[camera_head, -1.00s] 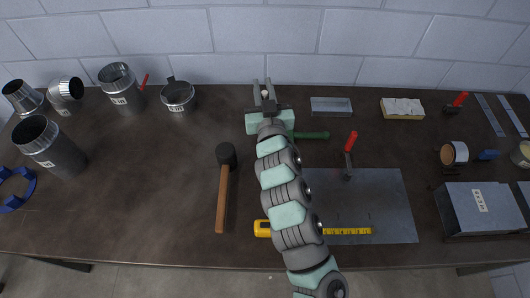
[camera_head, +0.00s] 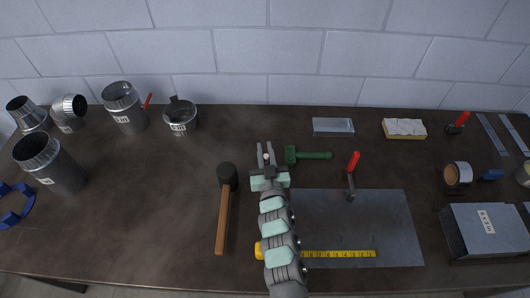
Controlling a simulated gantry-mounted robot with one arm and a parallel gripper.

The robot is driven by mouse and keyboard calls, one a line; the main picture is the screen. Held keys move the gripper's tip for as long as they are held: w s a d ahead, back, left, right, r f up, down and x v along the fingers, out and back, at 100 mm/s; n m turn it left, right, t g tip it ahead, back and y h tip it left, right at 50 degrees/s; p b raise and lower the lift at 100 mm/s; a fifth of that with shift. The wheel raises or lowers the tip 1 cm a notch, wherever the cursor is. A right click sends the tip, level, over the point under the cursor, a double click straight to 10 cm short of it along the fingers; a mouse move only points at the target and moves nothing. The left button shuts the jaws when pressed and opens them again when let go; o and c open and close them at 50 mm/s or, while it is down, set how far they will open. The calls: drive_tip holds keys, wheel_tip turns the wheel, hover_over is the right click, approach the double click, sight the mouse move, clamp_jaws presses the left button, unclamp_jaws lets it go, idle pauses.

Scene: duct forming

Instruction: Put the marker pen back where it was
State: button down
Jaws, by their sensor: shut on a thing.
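My gripper (camera_head: 265,152) is near the middle of the table, left of the green-handled tool's head. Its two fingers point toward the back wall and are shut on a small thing. Only a pale tip of this, likely the marker pen (camera_head: 266,157), shows between the fingers. Its length and tilt are hidden, and I cannot tell whether it touches the table. No other marker pen is clearly visible.
The green tool (camera_head: 312,155) lies close right of my gripper, and the mallet (camera_head: 225,205) lies left. A metal sheet (camera_head: 385,220), yellow tape measure (camera_head: 340,254) and red-handled tool (camera_head: 352,175) are at right. A metal tray (camera_head: 333,127) stands behind. Table space left of the mallet is clear.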

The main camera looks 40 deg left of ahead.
sight(267, 163)
drive_tip(key=shift+f, duration=0.55)
drive_tip(key=shift+f, duration=0.2)
drive_tip(key=c, duration=1.3)
unclamp_jaws()
drive_tip(key=shift+c, duration=0.2)
drive_tip(key=v, duration=0.7)
drive_tip(key=shift+w+r, duration=0.1)
drive_tip(key=shift+r, duration=0.05)
drive_tip(key=shift+s+d+r, duration=0.1)
drive_tip(key=shift+s+d, duration=0.15)
